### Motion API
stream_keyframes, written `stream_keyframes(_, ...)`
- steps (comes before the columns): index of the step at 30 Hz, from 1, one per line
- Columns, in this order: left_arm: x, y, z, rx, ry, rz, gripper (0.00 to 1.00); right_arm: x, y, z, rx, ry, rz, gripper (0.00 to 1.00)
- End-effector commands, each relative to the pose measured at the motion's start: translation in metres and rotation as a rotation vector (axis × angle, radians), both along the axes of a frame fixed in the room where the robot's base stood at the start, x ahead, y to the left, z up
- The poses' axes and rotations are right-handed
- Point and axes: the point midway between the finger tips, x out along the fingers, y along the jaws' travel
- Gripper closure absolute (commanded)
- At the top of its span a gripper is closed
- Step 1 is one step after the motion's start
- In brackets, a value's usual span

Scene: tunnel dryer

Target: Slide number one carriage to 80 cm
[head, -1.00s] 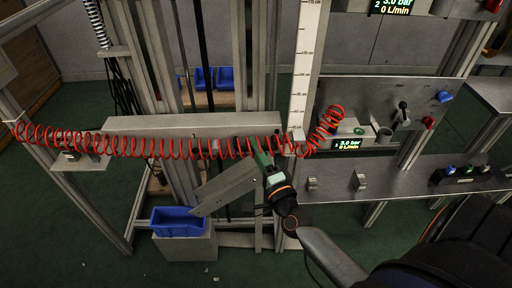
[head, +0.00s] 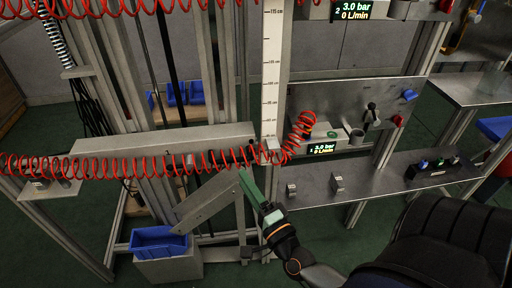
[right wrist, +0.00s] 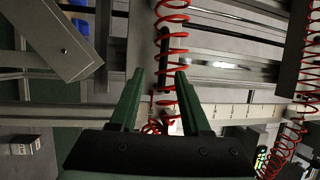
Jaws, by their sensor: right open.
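A long grey horizontal beam (head: 165,138), seemingly the number one carriage, lies across the frame left of centre in the head view. A white vertical scale (head: 270,75) with centimetre marks stands by its right end. A small light block (head: 269,146) sits at the scale's lower end; I cannot read the height there. My right gripper (head: 243,174) is just below the beam's right end, near the scale, apparently not holding anything. In the right wrist view its two green fingers (right wrist: 156,75) are apart, with a red coil beyond the gap. My left gripper is not in view.
A red coiled hose (head: 110,165) runs along the beam's front, close to my right gripper. A slanted grey plate (head: 215,197) is left of the gripper. A blue bin (head: 158,241) stands below. A shelf (head: 385,182) with small clamps and a pressure display (head: 324,149) lies to the right.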

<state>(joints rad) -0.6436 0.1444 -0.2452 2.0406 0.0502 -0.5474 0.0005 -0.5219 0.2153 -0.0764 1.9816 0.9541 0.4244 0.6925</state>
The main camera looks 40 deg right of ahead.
Motion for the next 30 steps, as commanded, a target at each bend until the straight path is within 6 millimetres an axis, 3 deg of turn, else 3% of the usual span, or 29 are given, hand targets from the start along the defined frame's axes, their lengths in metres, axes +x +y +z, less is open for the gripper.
stream_keyframes(3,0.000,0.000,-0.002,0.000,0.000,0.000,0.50,-0.021,0.004,-0.005,-0.001,0.005,0.002,0.53)
stream_keyframes(9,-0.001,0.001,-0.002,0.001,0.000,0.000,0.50,-0.041,0.007,-0.008,-0.001,0.003,0.003,0.53)
stream_keyframes(30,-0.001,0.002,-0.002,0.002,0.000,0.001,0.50,-0.045,0.008,-0.009,-0.005,0.005,0.005,0.53)
